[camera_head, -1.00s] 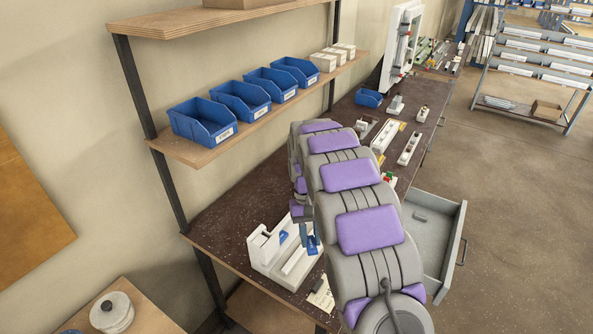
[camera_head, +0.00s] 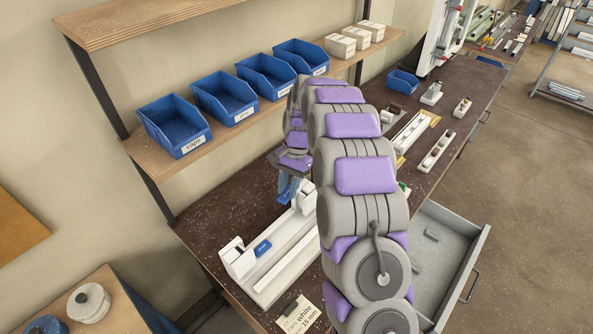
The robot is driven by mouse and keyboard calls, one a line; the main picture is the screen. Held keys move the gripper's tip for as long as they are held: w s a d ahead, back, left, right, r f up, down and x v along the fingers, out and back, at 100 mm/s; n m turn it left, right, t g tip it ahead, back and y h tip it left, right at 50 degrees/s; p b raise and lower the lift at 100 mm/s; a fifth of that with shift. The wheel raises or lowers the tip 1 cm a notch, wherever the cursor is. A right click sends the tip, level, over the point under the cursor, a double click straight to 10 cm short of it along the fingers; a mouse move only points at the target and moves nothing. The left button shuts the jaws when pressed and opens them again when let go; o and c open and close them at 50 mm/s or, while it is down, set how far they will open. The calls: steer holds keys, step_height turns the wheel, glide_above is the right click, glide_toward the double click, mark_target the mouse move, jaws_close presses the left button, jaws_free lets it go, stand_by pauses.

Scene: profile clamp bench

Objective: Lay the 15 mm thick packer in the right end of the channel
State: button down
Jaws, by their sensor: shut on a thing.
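The white channel fixture (camera_head: 287,262) lies on the dark bench, its long slot running from lower left to upper right. Its far right part is hidden behind my arm. A blue labelled piece (camera_head: 263,248) sits at its left end. My gripper (camera_head: 285,196) points down, behind and above the fixture's far part, with blue fingers showing. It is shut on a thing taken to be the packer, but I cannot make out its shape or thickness. A white block (camera_head: 306,196) shows just right of the fingers; I cannot tell whether it belongs to the fixture.
A card with writing, including "white" (camera_head: 298,314), lies at the bench's front edge. Blue bins (camera_head: 174,126) stand on the shelf above. An open grey drawer (camera_head: 440,250) juts out at the right. More white fixtures (camera_head: 436,151) stand farther along the bench.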

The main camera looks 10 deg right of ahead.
mark_target(287, 187)
steer(key=f+m, duration=0.1)
steer(key=f+b, duration=0.1)
steer(key=f, duration=0.1)
steer(key=w+a+f+m, duration=0.1)
steer(key=shift+f+m+y+b, duration=0.2)
steer(key=shift+m+y+b, duration=0.1)
steer(key=shift+b, duration=0.05)
steer(key=shift+d+f+t+p, duration=0.3)
steer(key=shift+d+f+p, duration=0.3)
steer(key=shift+d, duration=0.1)
stand_by(2.1)
